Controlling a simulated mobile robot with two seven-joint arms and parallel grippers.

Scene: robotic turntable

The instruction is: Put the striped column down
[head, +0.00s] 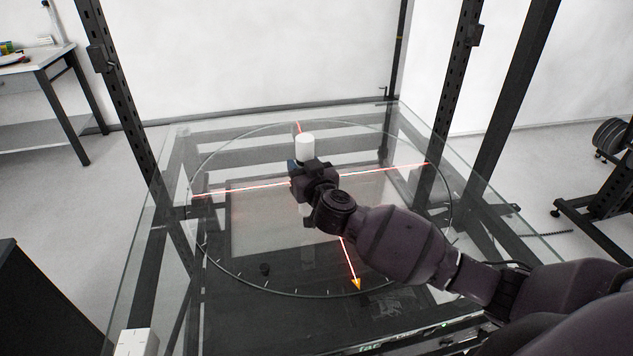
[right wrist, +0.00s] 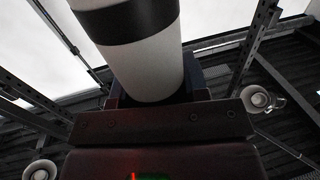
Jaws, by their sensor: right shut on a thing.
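The striped column, white with a dark band, stands upright in my right gripper (head: 300,172). In the head view its white top (head: 305,146) rises above the fingers and a pale lower part shows below them. In the right wrist view the column (right wrist: 152,68) fills the upper middle, between the fingers, with its black band near the top edge. My right gripper is shut on it, over the glass turntable (head: 205,248). The gripper and arm hide part of the column; I cannot tell whether its foot touches the glass. My left gripper is not in view.
Red crossed lines and a yellow arrowhead (head: 357,284) show within the turntable's ring. Dark frame posts (head: 117,85) stand around the glass. The left of the glass is clear.

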